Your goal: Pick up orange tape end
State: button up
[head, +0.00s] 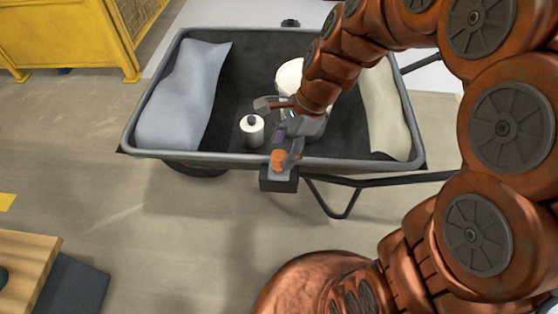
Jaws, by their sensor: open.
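The orange tape end (278,160) appears as a small orange piece at the front rim of a dark grey cart, just above a black block (279,180). My gripper (279,129) reaches down from the upper right, over the front part of the cart. Its fingers are spread, one to the upper left and one down close beside the orange piece on its right. I cannot tell whether that finger touches it. Nothing is seen held between the fingers.
A white roller (252,131) with a dark top stands left of my gripper in the cart (215,156). A small purple thing (279,131) shows behind the fingers. A grey-blue sack (183,98) and a beige sack (384,110) lie at the cart's sides. A white rounded thing (289,76) is behind.

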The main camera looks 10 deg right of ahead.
aim_at(281, 154)
jog(key=x, duration=0.3)
jog(key=shift+s+a+f+b, duration=0.1)
jog(key=shift+f+b, duration=0.05)
jog(key=shift+b, duration=0.15)
jog(key=shift+c, duration=0.3)
grip_shut()
